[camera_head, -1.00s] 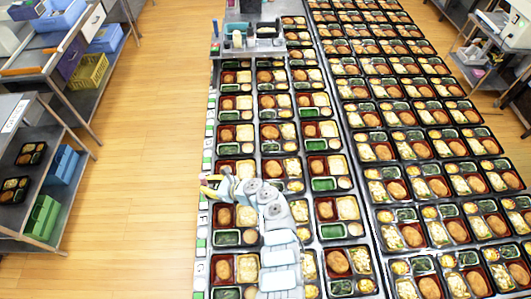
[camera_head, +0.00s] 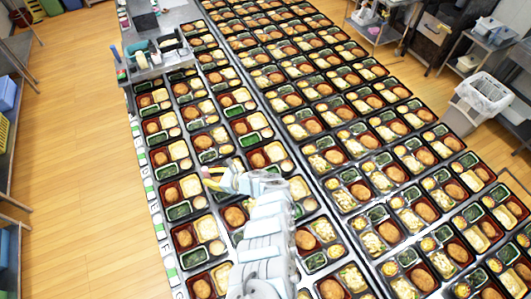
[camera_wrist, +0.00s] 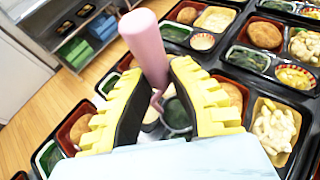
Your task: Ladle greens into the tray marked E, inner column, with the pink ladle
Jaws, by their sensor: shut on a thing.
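In the wrist view my gripper (camera_wrist: 165,105) has its yellow fingers shut on the pink ladle (camera_wrist: 147,48). The handle rises between the fingers and leans up to the left. The lower part of the ladle shows between the fingertips, above a tray; dark green shows there, but I cannot tell whether it is in the bowl or the tray. In the head view my gripper (camera_head: 210,178) is over the left block of trays, near its inner columns. I cannot read which tray is marked E.
White cards with green marks (camera_head: 160,228) line the left table edge. A station with containers (camera_head: 150,60) stands at the table's far end. Filled trays (camera_head: 345,195) cover the right block closely. The wooden floor (camera_head: 80,150) at left is clear.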

